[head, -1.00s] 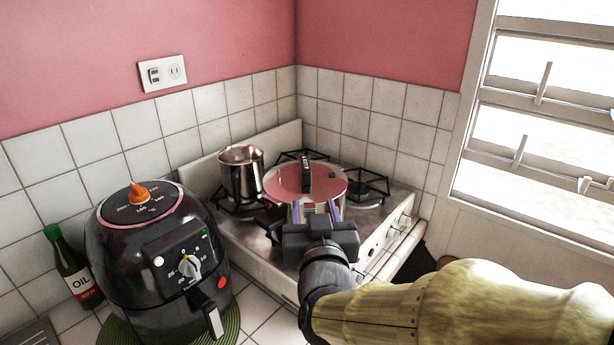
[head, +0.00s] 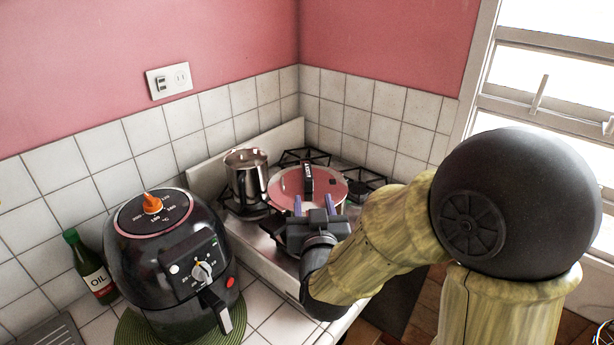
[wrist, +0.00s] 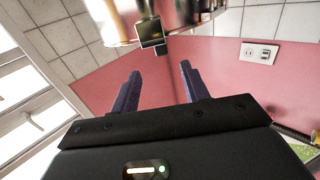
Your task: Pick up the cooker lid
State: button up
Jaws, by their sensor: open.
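The cooker lid (head: 330,186) is round and shiny, reflects the pink wall, and has a black upright handle (head: 307,177) in its middle. It sits on the metal cooker on the stove. In the wrist view, which is upside down, the cooker shows at the top edge with the lid's black handle (wrist: 150,33) beyond the fingers. My gripper (head: 313,205) is open and empty, its two purple-blue fingers pointing at the near side of the lid. The fingers (wrist: 160,70) are apart with nothing between them. The gripper hides the cooker's near side.
A steel pot (head: 246,177) stands left of the cooker on the stove. A black air fryer (head: 165,260) stands on a green mat at front left, with an oil bottle (head: 90,268) beside it. Tiled walls close off the back; a window (head: 550,90) is at right.

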aim_at(310, 182)
jog(key=shift+w+a+r+p, duration=0.15)
jog(key=shift+w+p, duration=0.25)
jog(key=shift+p, duration=0.65)
jog(key=shift+w+d+r+p, duration=0.15)
jog(key=shift+w+p, duration=0.2)
jog(key=shift+p, duration=0.65)
jog(key=shift+w+p, duration=0.1)
jog(key=shift+p, duration=0.35)
jog(key=p, duration=0.4)
jog(key=shift+w+a+f, duration=0.1)
jog(key=shift+w+a, duration=0.05)
jog(key=shift+w, duration=0.1)
jog(key=w, duration=0.1)
jog(key=w+p, duration=0.1)
jog(key=w, duration=0.1)
jog(key=w+p, duration=0.1)
jog(key=w, duration=0.1)
jog(key=shift+a+f, duration=0.2)
jog(key=shift+a, duration=0.05)
